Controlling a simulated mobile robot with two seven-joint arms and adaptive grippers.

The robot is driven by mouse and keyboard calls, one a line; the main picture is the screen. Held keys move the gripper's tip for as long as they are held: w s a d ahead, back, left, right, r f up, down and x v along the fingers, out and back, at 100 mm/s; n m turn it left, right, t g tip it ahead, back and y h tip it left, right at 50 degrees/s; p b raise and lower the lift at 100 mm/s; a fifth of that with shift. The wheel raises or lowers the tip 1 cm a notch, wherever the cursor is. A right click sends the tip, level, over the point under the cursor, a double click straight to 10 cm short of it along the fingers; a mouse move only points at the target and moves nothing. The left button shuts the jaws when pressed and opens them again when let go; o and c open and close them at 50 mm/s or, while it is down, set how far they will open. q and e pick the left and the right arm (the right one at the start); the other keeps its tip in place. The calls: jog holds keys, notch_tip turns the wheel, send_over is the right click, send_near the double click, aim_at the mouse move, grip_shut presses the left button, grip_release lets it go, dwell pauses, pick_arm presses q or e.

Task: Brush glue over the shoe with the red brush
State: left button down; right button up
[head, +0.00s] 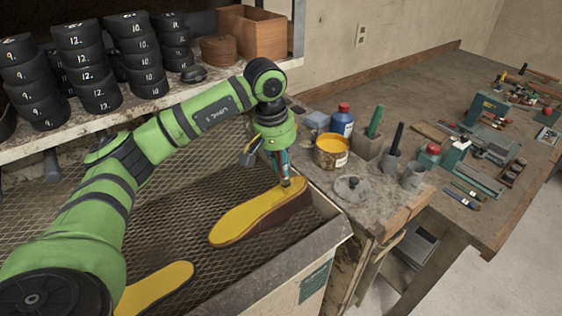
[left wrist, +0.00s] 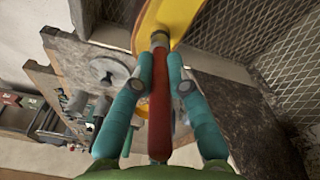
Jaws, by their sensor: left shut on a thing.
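My left gripper (head: 281,168) is shut on the red brush (left wrist: 159,100), whose red handle runs between the teal fingers in the left wrist view. The brush points down at the heel end of a shoe sole (head: 258,212) with a yellow top and brown side. That sole lies on the mesh bench. Its yellow surface also shows in the left wrist view (left wrist: 180,18), at the brush tip. I cannot tell whether the bristles touch it. A can of yellow glue (head: 331,151) stands on the side bench, right of the gripper. My right gripper is not in view.
A second yellow sole (head: 155,286) lies nearer on the mesh (head: 160,220). A grey lid (head: 350,188), a blue bottle (head: 342,120) and tool holders (head: 391,163) crowd the side bench.

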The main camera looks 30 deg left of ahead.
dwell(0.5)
pick_arm(q)
jog(key=shift+w+a+f+b, duration=0.1)
jog(key=shift+w+a+b, duration=0.05)
jog(key=shift+w+b, duration=0.15)
jog(key=shift+s+d+r, duration=0.2)
jog(key=shift+s+d, duration=0.1)
jog(key=shift+d, duration=0.25)
